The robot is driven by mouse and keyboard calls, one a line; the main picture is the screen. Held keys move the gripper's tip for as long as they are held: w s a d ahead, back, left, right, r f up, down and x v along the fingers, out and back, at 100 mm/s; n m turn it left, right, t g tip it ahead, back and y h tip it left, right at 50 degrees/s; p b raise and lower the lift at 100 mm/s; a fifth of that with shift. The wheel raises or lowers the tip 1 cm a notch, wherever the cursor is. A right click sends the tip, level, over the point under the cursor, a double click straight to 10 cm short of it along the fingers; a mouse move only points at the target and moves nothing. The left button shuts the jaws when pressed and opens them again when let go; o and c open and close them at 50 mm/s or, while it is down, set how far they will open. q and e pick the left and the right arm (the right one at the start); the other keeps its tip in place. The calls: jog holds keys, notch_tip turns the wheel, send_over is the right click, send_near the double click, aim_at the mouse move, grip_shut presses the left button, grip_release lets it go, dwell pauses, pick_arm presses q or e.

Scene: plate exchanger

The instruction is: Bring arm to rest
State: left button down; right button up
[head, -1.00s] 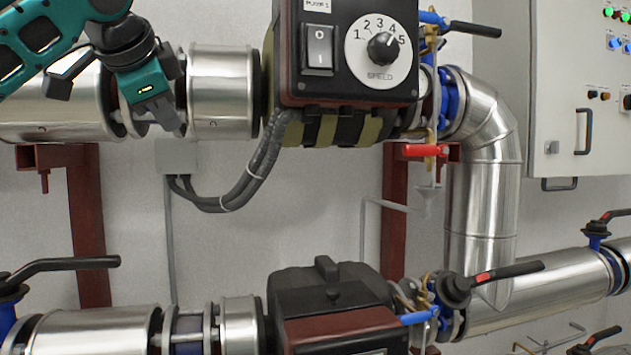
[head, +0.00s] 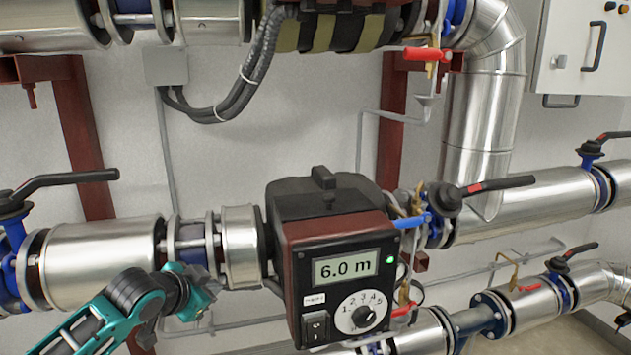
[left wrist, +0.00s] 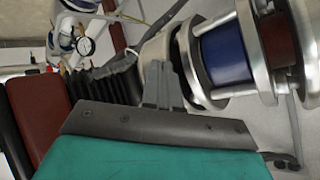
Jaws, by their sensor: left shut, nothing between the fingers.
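My left arm, teal and dark grey, comes in at the lower left of the head view. Its gripper (head: 208,296) is shut and empty. It is in front of the lower pipe, left of the lower pump unit (head: 338,255), which has a 6.0 m display and a black dial. In the left wrist view the grey fingers (left wrist: 163,88) are together, with a blue and silver pipe joint (left wrist: 228,52) close to their right. I cannot tell how wide the gap to it is. My right gripper is not in view.
Near the left arm are the silver lower pipe (head: 100,258) and a black-handled blue valve (head: 62,180). An upper pipe with cables (head: 240,80) crosses above. A red support post (head: 85,150) stands behind. Bare wall (head: 285,130) lies between the pipes.

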pick_arm(q)
jog(key=s+a+f+n, duration=0.2)
jog(key=s+a+f, duration=0.2)
jog(key=s+f, duration=1)
jog(key=s+a+f+y, duration=0.1)
jog(key=s+a+f, duration=0.1)
jog(key=s+f, duration=0.35)
jog(key=s+a+f, duration=0.1)
jog(key=s+f, duration=0.1)
jog(key=s, duration=0.7)
jog(key=d+n, duration=0.4)
jog(key=d, duration=0.5)
jog(key=shift+s+d+r+n, duration=0.25)
jog(key=shift+d+r+n, duration=0.1)
jog(key=shift+n, duration=0.05)
